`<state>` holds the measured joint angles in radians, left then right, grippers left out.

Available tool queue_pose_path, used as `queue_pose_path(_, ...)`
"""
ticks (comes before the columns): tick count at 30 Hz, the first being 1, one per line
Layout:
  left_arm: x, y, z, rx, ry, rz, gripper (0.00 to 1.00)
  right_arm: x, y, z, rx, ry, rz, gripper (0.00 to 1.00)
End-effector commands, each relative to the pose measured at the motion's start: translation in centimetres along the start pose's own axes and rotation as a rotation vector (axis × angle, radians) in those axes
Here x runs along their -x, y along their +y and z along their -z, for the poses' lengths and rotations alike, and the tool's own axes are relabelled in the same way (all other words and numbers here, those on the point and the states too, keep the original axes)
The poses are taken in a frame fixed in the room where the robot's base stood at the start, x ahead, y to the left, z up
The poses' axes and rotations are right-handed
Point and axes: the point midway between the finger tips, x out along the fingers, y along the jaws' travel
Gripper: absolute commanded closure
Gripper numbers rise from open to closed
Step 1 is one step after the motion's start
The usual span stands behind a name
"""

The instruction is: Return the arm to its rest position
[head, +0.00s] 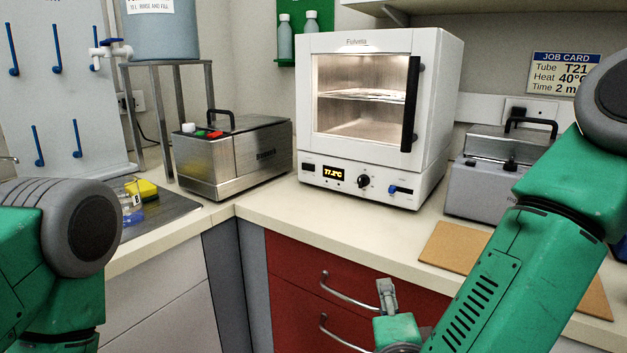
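My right arm comes in from the right, large and green. My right gripper (387,294) shows low in the middle of the head view as a small grey piece above a green part. It is in front of the red drawers (290,270), below the counter edge, and I see no object at it. Its finger gap cannot be made out. My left arm shows at the lower left; its gripper is out of view.
A white oven (430,165) with its door closed stands on the counter (265,204). A steel bath (225,160) is left of it, a grey lidded unit (480,190) right. A brown board (450,245) lies near the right arm.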

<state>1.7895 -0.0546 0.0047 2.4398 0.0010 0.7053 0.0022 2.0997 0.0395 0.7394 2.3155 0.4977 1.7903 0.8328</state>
Motion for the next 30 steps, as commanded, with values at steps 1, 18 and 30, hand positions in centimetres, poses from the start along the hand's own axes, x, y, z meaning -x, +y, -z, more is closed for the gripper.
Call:
queue_pose_path(1,0.1,0.0,0.0,0.000,0.000,0.000,0.55,0.1,1.5,-0.1,0.046,-0.026,-0.030,0.67)
queue_pose_path(18,0.6,0.0,0.0,0.000,-0.001,0.000,0.55,9.9,28.8,4.4,0.931,-0.741,-0.602,0.67)
queue_pose_path(30,0.7,0.0,0.0,0.000,-0.001,0.000,0.55,20.4,36.6,12.0,1.247,-1.215,-0.848,0.67)
